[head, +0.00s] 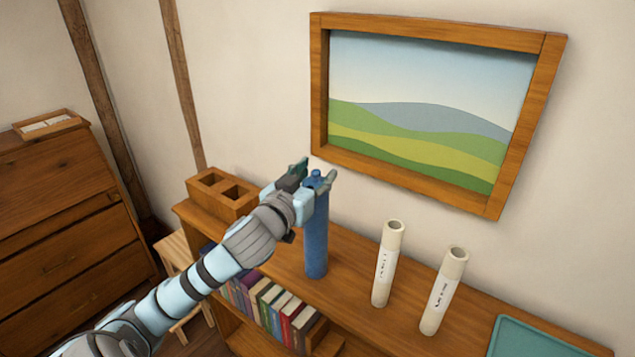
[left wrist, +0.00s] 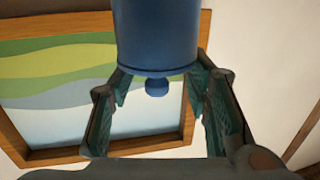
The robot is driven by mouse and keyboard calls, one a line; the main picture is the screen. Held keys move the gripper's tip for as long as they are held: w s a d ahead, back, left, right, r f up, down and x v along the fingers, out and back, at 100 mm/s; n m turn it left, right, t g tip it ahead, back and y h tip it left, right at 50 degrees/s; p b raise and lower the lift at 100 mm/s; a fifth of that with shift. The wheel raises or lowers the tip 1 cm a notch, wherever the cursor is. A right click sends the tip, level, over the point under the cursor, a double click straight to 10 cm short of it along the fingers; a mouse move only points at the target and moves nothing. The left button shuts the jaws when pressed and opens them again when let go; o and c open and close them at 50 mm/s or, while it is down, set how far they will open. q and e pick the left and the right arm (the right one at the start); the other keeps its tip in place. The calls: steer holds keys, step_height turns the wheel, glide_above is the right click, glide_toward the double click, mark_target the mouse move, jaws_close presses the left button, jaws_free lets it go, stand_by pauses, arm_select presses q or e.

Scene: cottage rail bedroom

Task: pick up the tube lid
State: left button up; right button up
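A tall blue tube (head: 316,240) stands upright on the wooden shelf top. Its blue lid (head: 317,180) has a small round knob, and the lid also shows in the left wrist view (left wrist: 157,66) with the knob toward the camera. My left gripper (head: 312,176) is at the top of the tube. In the left wrist view its two fingers (left wrist: 160,76) are spread apart, one on each side of the lid, with clear space around the knob. I cannot tell whether the fingertips touch the lid. My right gripper is not in view.
Two cream tubes (head: 387,264) (head: 444,291) stand right of the blue tube. A teal tray (head: 545,338) lies at the front right. A wooden holder with square openings (head: 222,193) is at the shelf's left end. Books (head: 270,308) sit below. A framed picture (head: 420,105) hangs behind.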

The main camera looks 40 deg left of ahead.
arm_select(q)
steer(key=shift+s, duration=0.1)
steer(key=c, duration=0.6)
steer(key=shift+o, duration=0.2)
steer(key=shift+w, duration=0.2)
